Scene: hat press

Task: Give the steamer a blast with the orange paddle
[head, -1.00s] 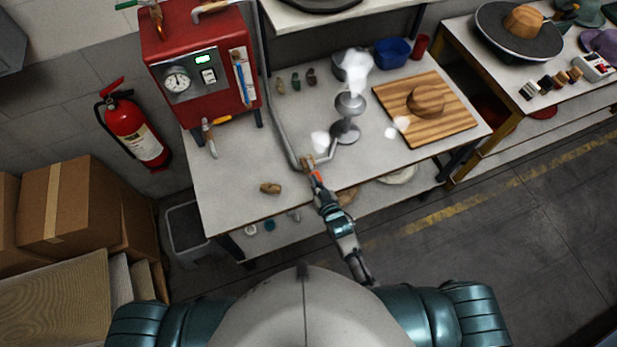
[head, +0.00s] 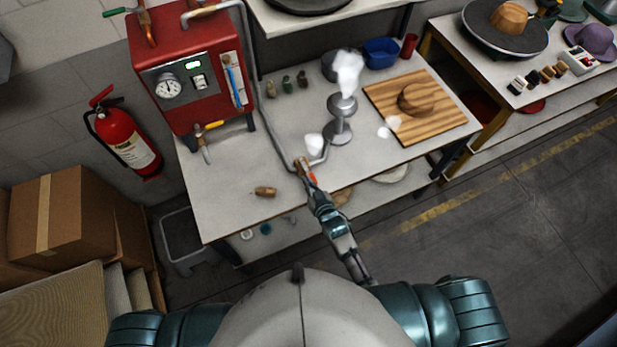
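The steamer (head: 341,108) is a grey metal cup-shaped head on a round foot, standing on the workbench. A white steam cloud (head: 347,72) rises above its head, and smaller white puffs (head: 314,143) hang near its foot. A grey pipe runs from the red boiler along the bench to it, with a brass valve (head: 301,163) near the front edge. The orange paddle (head: 312,179) shows as a small orange patch by that valve. My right gripper (head: 310,185) is right at the paddle and partly covers it; its fingers are too small to read. My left gripper is out of view.
A red boiler (head: 187,75) with a gauge stands at the back left of the bench (head: 225,185). A wooden board (head: 440,120) with a hat-shaped block lies right of the steamer. A small tan object (head: 265,191) lies near the front edge. A fire extinguisher (head: 125,140) hangs on the wall.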

